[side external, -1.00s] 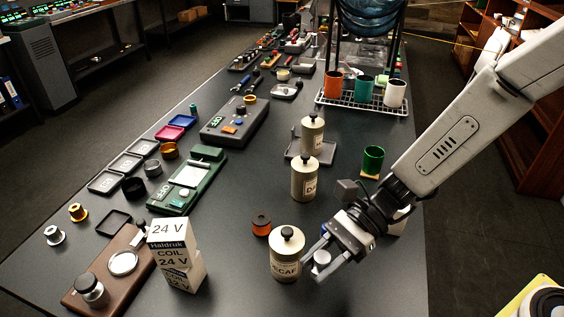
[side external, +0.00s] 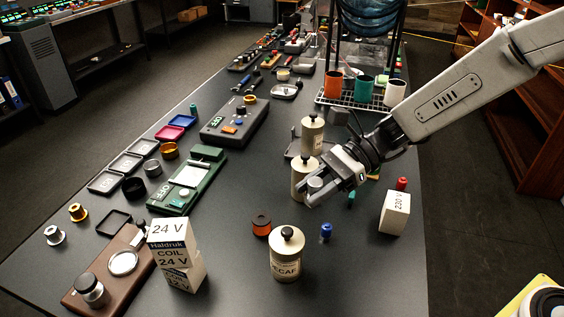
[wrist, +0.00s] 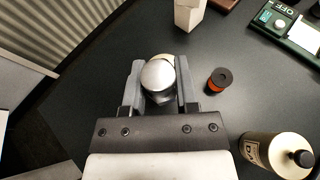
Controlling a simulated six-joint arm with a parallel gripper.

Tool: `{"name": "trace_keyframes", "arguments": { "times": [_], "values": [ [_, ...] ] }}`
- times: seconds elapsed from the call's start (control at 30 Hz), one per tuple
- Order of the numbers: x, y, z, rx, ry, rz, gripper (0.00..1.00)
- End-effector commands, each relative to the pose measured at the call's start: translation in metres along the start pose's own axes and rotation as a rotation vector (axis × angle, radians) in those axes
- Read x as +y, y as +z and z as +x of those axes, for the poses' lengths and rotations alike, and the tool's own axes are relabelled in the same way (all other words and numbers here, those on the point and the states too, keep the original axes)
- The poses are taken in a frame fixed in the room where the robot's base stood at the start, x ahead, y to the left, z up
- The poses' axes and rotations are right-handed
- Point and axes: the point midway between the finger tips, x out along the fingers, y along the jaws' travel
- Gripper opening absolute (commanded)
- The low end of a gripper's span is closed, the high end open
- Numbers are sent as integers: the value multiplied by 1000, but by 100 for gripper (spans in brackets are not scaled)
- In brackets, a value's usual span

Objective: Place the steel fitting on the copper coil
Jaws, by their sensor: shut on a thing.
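My gripper (side external: 318,190) is shut on the steel fitting (wrist: 158,74), a silver, round-topped piece between the two fingers in the wrist view. It also shows at the fingertips in the side view (side external: 315,184). The gripper holds it above the table, in front of a cream canister. The copper coil (side external: 261,225), a short orange spool with a dark top, stands on the table to the lower left of the gripper, apart from it. In the wrist view the coil (wrist: 219,80) lies right of the fingers, its top clear.
The DECAF canister (side external: 287,255) stands close to the coil's right. Stacked coil boxes (side external: 175,255) stand left of it. A small blue part (side external: 326,232) and a white 230 V box (side external: 395,212) are to the right. A green device (side external: 188,180) lies left.

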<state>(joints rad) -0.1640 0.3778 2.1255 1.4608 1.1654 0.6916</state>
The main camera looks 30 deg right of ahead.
Motion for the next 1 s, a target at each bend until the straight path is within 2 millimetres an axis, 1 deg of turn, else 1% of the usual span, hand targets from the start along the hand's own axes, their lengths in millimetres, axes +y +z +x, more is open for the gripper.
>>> {"name": "trace_keyframes", "arguments": {
  "times": [0.53, 0.8, 1.0],
  "values": [
    [-67, -20, 43, 0, 2, 1, 0],
    [-88, -43, 63, 0, 1, 1, 0],
    [-101, -56, 75, 0, 1, 0, 0]
  ]
}}
